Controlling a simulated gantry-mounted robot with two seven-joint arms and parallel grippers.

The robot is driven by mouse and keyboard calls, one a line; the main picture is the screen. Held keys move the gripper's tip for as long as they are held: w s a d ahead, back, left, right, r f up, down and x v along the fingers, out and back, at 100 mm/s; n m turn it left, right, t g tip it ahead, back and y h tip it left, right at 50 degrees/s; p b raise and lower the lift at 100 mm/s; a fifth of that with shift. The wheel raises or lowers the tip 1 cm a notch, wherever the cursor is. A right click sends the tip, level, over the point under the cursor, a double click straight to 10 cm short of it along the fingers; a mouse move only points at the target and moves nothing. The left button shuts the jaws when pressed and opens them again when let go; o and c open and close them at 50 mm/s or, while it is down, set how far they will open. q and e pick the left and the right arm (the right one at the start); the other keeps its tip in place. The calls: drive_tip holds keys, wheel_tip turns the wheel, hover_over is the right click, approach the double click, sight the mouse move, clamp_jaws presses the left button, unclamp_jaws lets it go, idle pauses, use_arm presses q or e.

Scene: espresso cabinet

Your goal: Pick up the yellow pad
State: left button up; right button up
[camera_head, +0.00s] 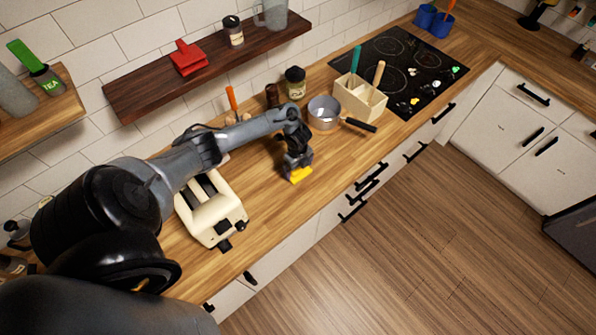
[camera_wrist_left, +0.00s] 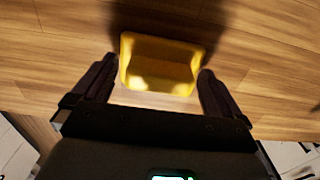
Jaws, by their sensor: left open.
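The yellow pad (camera_head: 301,174) lies on the wooden counter, to the right of the cream toaster (camera_head: 212,212). My left gripper (camera_head: 297,168) is right over it, pointing down, and hides part of it. In the left wrist view the yellow pad (camera_wrist_left: 158,65) sits between the two dark fingertips of the open left gripper (camera_wrist_left: 157,75). A narrow gap shows between the pad and each finger; I cannot tell if either touches it. My right gripper is not in view.
A saucepan (camera_head: 323,113) with a dark handle and a wooden utensil box (camera_head: 360,98) stand behind the pad, near the black cooktop (camera_head: 399,68). A dark wood shelf (camera_head: 208,66) hangs on the wall. The counter in front of the toaster and pad is clear.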

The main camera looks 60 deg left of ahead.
use_arm(q)
drive_tip(key=c, duration=1)
drive_tip(key=shift+r, duration=0.15)
drive_tip(key=shift+r, duration=0.5)
drive_tip(key=r, duration=0.1)
drive_tip(key=w+r, duration=0.1)
drive_tip(key=r, duration=0.1)
drive_tip(key=shift+d+r, duration=0.1)
drive_tip(key=shift+d, duration=0.1)
drive_tip(key=w+d+r, duration=0.1)
drive_tip(key=w+r, duration=0.1)
drive_tip(key=w, duration=0.1)
drive_tip(key=w+d+r, duration=0.1)
drive_tip(key=w+r, duration=0.1)
drive_tip(key=w, duration=0.1)
drive_tip(key=w+d+r, duration=0.1)
drive_tip(key=w+r, duration=0.1)
drive_tip(key=w, duration=0.2)
drive_tip(key=shift+d+r, duration=0.15)
drive_tip(key=shift+r, duration=0.1)
